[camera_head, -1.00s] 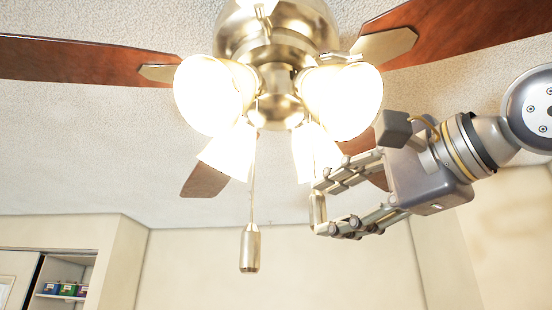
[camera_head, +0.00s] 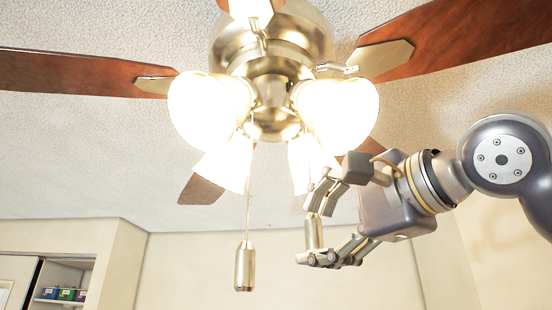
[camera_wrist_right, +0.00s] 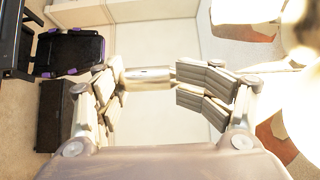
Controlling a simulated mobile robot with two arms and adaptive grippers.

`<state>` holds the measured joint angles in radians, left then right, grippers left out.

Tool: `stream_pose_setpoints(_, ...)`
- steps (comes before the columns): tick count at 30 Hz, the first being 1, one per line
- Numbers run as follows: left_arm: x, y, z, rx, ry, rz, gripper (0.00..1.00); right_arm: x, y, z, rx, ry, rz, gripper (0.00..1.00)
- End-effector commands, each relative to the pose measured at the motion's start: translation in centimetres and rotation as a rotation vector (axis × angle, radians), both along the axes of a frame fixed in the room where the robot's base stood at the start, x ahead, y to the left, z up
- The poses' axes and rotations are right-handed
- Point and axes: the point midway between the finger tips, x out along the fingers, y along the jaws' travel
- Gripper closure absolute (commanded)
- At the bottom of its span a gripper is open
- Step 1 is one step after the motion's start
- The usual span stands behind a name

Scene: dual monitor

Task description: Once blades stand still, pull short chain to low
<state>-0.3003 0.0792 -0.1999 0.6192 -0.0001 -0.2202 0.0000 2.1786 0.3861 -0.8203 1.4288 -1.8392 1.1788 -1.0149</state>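The ceiling fan (camera_head: 270,95) has brown blades and glowing lamp shades. A brass pull on the longer chain (camera_head: 245,268) hangs free at left. The short chain's pull (camera_head: 313,233) hangs higher, below the right lamps; its chain is lost in the glare. My right gripper (camera_head: 314,229) has one finger above and one below this pull. In the right wrist view my right gripper (camera_wrist_right: 148,80) also shows the short chain's pull (camera_wrist_right: 148,77) filling the gap between the fingertips, end to end, so it appears held. My left gripper is not in view.
The lamp shades (camera_head: 335,105) are close above my right gripper. A shelf with small coloured boxes (camera_head: 62,294) stands at lower left. The wrist view shows a dark piece of furniture with purple corners (camera_wrist_right: 70,50) well beyond the fingers.

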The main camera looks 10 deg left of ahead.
Motion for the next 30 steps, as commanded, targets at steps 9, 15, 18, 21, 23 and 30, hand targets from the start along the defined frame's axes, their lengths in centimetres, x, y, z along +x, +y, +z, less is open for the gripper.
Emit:
stream_pose_setpoints(9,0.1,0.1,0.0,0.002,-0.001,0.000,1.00,0.1,0.2,-0.3,-0.004,0.004,0.001,0.50)
stream_pose_setpoints(15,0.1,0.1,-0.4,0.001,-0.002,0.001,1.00,0.1,0.2,-0.7,-0.005,0.004,0.001,0.52)
stream_pose_setpoints(18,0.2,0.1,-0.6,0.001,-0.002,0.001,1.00,0.1,0.2,-1.0,-0.004,0.003,0.001,0.53)
stream_pose_setpoints(21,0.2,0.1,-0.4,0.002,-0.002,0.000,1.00,0.1,0.2,-0.7,-0.003,0.004,0.001,0.53)
stream_pose_setpoints(23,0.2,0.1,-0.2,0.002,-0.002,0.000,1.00,0.1,0.2,-0.5,-0.003,0.004,0.001,0.54)
stream_pose_setpoints(30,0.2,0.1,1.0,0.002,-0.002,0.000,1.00,0.1,0.2,0.6,-0.003,0.004,0.001,0.56)
